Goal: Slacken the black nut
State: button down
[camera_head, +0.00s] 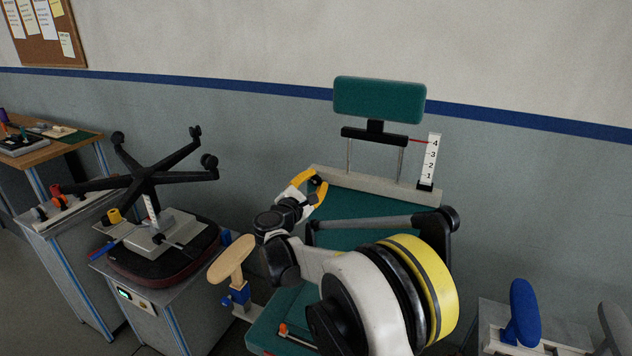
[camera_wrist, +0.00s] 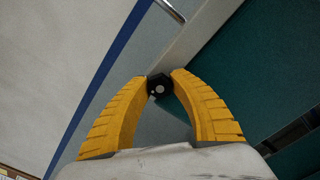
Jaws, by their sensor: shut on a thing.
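The black nut (camera_wrist: 159,88) shows in the wrist view as a small dark knob with a pale round centre. It sits between the tips of my gripper's yellow fingers (camera_wrist: 164,80), which are shut on it. In the head view the nut (camera_head: 316,181) is a small dark spot at the left end of the pale crossbar (camera_head: 375,187), below the teal headrest (camera_head: 379,101). My gripper (camera_head: 315,183) reaches it from the lower left. The fingers hide part of the nut, and I cannot tell how tight it is.
A numbered white scale (camera_head: 431,160) stands at the crossbar's right end, with a red pointer near the 4. An upturned black chair base (camera_head: 152,178) stands to the left. A tan armrest (camera_head: 232,259) is close below my wrist. A blue armrest (camera_head: 522,312) is at lower right.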

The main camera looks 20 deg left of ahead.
dwell(0.4)
jog(key=c, duration=1.1)
grip_release()
jog(key=s, duration=0.8)
jog(key=s+a, duration=0.1)
jog(key=s, duration=0.3)
